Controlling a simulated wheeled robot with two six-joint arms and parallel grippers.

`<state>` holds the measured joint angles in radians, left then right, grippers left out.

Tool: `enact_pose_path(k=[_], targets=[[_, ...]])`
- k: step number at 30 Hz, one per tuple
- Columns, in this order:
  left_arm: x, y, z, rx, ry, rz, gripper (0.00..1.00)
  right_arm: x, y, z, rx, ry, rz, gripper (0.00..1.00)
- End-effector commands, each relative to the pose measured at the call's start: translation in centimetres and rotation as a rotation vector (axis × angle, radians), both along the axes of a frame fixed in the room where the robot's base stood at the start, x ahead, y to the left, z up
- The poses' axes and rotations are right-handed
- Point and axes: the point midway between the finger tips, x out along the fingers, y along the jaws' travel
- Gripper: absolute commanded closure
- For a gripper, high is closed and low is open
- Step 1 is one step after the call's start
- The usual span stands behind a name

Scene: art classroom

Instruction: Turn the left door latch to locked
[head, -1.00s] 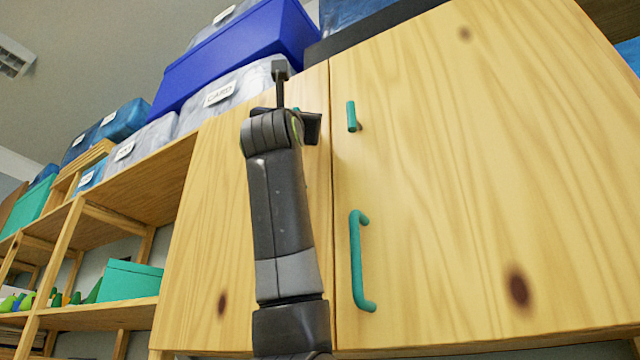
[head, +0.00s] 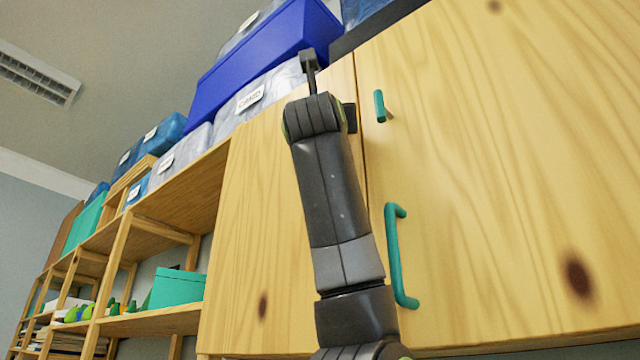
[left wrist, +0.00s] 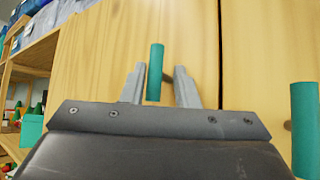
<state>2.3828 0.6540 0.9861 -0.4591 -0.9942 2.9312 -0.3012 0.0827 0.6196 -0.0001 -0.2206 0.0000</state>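The left door latch (left wrist: 155,72) is a green upright bar on the left wooden door (left wrist: 115,50), seen in the left wrist view. My left gripper (left wrist: 160,70) is open, with one finger on each side of the bar. A gap shows on the right of the bar; whether the left finger touches it I cannot tell. In the head view my left arm hides this latch and my fingers. The right door (head: 480,180) carries its own upright green latch (head: 380,106). My right gripper is not in view.
A green pull handle (head: 394,255) sticks out of the right door, close to my left arm. Open shelves with a green box (head: 178,287) stand to the left. A blue bin (head: 262,70) and clear boxes sit on top.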

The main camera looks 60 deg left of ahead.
Motion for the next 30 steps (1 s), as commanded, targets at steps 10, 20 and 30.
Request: enact_pose_path(k=[10,20,30], targets=[[-0.4,0.0,0.2,0.003,-0.008,-0.001,0.71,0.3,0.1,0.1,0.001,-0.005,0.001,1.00],[-1.7,-1.7,-2.3,0.005,-0.011,-0.002,0.71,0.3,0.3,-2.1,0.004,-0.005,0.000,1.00],[-5.3,-6.1,-8.0,0.005,-0.011,-0.003,0.71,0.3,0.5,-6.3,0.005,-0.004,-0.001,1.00]])
